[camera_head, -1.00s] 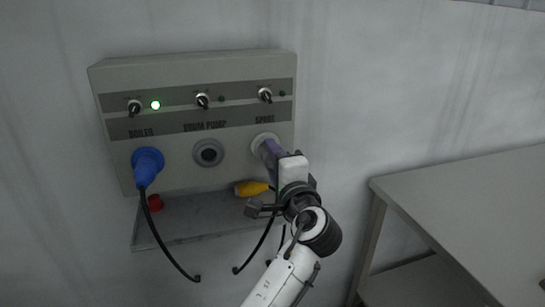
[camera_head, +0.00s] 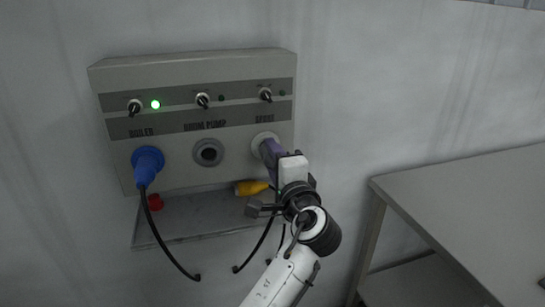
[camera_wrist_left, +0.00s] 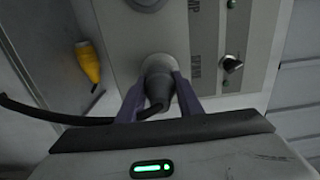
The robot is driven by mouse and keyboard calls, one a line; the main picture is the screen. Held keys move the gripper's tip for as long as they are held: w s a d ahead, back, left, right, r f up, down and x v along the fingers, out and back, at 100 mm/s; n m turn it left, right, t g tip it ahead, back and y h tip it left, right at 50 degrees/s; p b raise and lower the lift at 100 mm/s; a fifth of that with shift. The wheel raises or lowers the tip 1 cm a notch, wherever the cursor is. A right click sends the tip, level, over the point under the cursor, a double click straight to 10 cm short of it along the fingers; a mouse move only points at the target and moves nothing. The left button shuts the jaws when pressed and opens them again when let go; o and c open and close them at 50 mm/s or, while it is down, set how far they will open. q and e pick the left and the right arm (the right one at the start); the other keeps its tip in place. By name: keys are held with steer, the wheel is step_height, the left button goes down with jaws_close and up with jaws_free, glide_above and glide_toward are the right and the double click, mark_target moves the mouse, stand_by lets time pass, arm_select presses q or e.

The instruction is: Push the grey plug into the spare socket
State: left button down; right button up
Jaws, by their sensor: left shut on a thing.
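The grey plug (camera_wrist_left: 158,90) is dark grey with a black cable, and shows in the left wrist view between the purple fingers of my left gripper (camera_wrist_left: 160,84). Its front end is at the pale round spare socket (camera_wrist_left: 157,62), lined up with it; I cannot tell how deep it sits. In the head view my left gripper (camera_head: 270,152) covers the lower right of the spare socket (camera_head: 260,137), under the SPARE label, and hides most of the plug. The gripper is shut on the plug. My right gripper is not in view.
A blue plug (camera_head: 147,168) sits in the boiler socket, below a lit green lamp. The drum pump socket (camera_head: 208,152) is empty. A yellow plug (camera_head: 250,188) and a red piece (camera_head: 155,202) lie on the shelf (camera_head: 195,216). A table (camera_head: 460,205) stands at the right.

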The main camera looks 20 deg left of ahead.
arm_select(q)
steer(key=shift+w+a, duration=0.15)
steer(key=shift+w, duration=0.1)
steer(key=c, duration=1.2)
jaws_free()
steer(key=shift+s, duration=0.1)
